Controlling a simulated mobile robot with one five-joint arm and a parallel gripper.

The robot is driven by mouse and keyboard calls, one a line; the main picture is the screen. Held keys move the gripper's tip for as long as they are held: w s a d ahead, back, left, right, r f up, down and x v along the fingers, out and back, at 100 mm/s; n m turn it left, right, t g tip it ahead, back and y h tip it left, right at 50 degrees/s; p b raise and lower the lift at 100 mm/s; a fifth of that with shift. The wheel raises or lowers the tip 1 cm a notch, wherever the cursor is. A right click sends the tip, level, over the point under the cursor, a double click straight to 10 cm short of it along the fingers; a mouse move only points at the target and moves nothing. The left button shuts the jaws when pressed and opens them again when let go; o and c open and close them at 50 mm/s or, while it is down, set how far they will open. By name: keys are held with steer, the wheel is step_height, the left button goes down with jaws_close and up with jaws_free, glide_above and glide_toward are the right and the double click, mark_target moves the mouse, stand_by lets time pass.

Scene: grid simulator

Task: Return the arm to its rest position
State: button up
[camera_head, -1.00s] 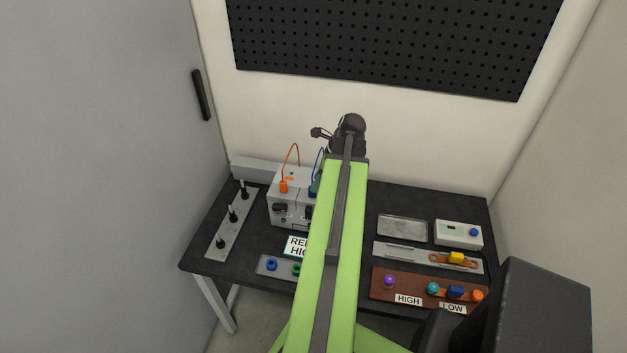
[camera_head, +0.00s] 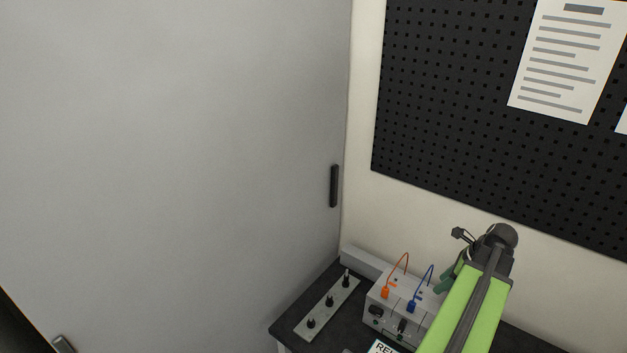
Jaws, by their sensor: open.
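My arm reaches up from the bottom right, a lime-green link with a dark rail ending in a black wrist joint. My gripper (camera_head: 447,279) is partly hidden behind the link. A dark finger part shows to the left of the wrist, in front of the white device's right side. The jaws are open, and nothing is seen held in them. Whether the finger touches the device cannot be told.
The white device (camera_head: 376,311) with orange and blue leads stands on the black table (camera_head: 290,316), beside a strip (camera_head: 318,321) with several dark pegs. A grey door panel (camera_head: 170,160) fills the left. A pegboard (camera_head: 440,110) with a paper sheet (camera_head: 562,60) hangs behind.

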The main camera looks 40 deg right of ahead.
steer(key=w+a+f+n+g+y+b, duration=0.1)
steer(key=w+a+f+n+b, duration=0.25)
steer(key=w+a, duration=0.9)
steer(key=w+a+f+n+g+y+b, duration=0.1)
steer(key=w+a+f+n+b, duration=0.25)
steer(key=w+a, duration=0.9)
steer(key=w+a+f+n+g+h+b, duration=0.1)
steer(key=a+f+n+b, duration=0.1)
steer(key=a+n, duration=1)
steer(key=w+a+f+n+g+h+b, duration=0.1)
steer(key=a+f+n, duration=0.4)
steer(key=a+n, duration=0.8)
steer(key=w+a+h+b, duration=0.1)
steer(key=a+b, duration=0.1)
steer(key=shift+w+a+f, duration=0.15)
steer(key=shift+w+a, duration=0.05)
steer(key=shift+a, duration=0.2)
steer(key=shift+c, duration=0.5)
